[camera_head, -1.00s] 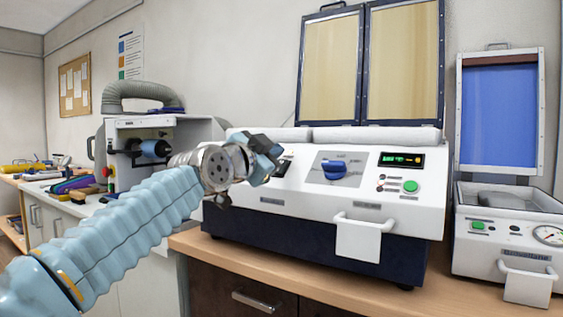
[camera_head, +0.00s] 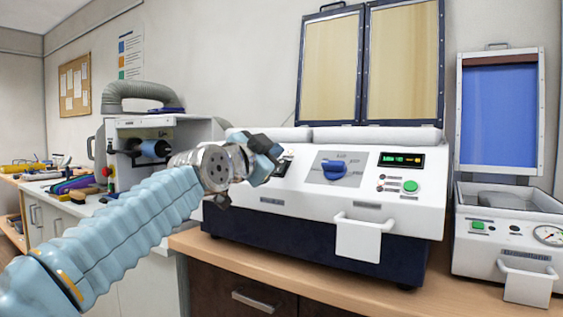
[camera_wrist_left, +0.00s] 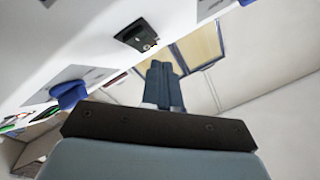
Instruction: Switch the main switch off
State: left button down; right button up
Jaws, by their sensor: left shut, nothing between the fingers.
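The white machine (camera_head: 300,208) has a black main switch (camera_head: 283,166) on its sloped front panel, partly hidden behind my left gripper. My left gripper (camera_head: 270,152) is shut and empty, in front of the panel's left part. Its closed fingers (camera_wrist_left: 163,75) show below and right of the switch in the wrist view. I cannot tell whether they touch the panel. The display (camera_head: 402,160) is lit green. My right gripper is not in view.
A blue knob (camera_head: 334,169) and a green button (camera_head: 410,187) are on the panel to the right. A white handle (camera_head: 358,237) sticks out in front. A second machine (camera_head: 510,235) stands at the right on the wooden bench (camera_head: 265,265).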

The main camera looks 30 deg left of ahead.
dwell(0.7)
pick_arm(q)
jog(key=shift+w+f, duration=0.3)
jog(key=shift+w+f, duration=0.2)
jog(key=shift+w, duration=0.05)
dwell(0.6)
dwell(0.3)
jog(key=shift+s+r, duration=0.55)
jog(key=shift+s, duration=0.05)
jog(key=shift+s+a+r, duration=0.15)
jog(key=shift+s+r, duration=1.5)
jog(key=shift+s, duration=0.2)
